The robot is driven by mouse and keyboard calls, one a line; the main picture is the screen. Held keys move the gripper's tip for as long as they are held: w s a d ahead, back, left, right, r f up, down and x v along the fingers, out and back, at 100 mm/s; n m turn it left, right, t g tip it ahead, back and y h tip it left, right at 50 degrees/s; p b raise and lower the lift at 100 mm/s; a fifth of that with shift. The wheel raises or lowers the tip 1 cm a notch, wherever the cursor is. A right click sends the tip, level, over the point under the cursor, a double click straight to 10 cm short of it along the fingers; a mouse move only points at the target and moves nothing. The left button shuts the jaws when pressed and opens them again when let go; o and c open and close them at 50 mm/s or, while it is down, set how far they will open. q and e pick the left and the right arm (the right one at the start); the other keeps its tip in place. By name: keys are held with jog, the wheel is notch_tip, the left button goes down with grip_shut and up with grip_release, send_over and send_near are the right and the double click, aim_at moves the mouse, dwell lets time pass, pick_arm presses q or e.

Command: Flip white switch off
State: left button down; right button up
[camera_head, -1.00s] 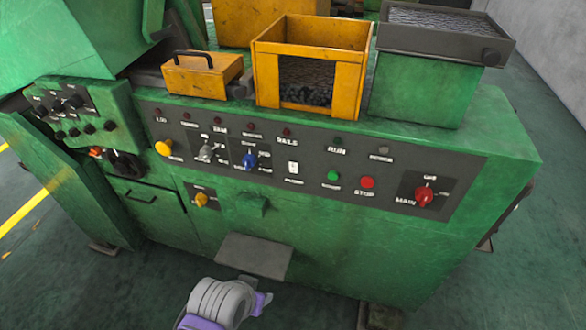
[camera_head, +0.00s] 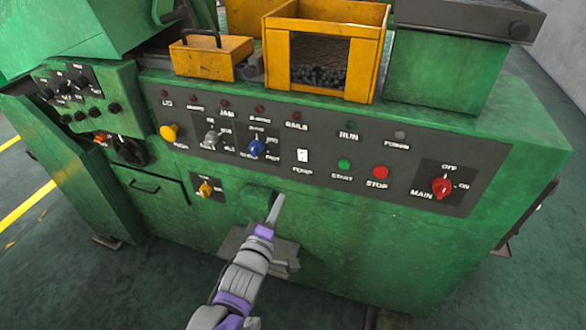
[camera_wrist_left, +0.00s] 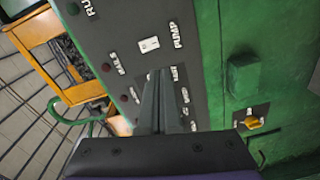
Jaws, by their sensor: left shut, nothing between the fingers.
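The white switch (camera_head: 302,155) is a small rocker above the PUMP label on the dark control panel. It also shows in the left wrist view (camera_wrist_left: 149,44), just beyond my fingertips. My left gripper (camera_head: 278,200) is shut and empty, in front of the machine, below and slightly left of the switch in the head view. In the left wrist view its closed fingers (camera_wrist_left: 159,78) point towards the switch, and a gap shows between them and it. My right gripper is not in view.
A blue knob (camera_head: 256,147) and grey knob (camera_head: 211,140) sit left of the switch; green START (camera_head: 344,164) and red STOP (camera_head: 380,172) buttons sit right. A green block (camera_head: 257,195) juts out below the panel. A yellow bin (camera_head: 318,92) stands on top.

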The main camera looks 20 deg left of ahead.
aim_at(301, 152)
pick_arm(q)
jog(key=shift+w+d+r+n+t+b, duration=0.1)
jog(key=shift+w+r+n+t+b, duration=0.1)
jog(key=shift+n+t, duration=0.3)
jog(key=shift+w+r+n+t+b, duration=0.15)
jog(key=shift+n+t, duration=0.25)
jog(key=shift+n, duration=0.2)
jog(key=w, duration=0.4)
jog(key=w+r, duration=0.1)
jog(key=w, duration=0.4)
jog(key=w+p, duration=0.1)
jog(key=w, duration=0.3)
jog(key=shift+w+d+r, duration=0.2)
jog(key=shift+w+r, duration=0.1)
jog(key=shift+w, duration=0.05)
jog(key=shift+w+r, duration=0.15)
jog(key=shift+w, duration=0.05)
jog(key=shift+s, duration=0.15)
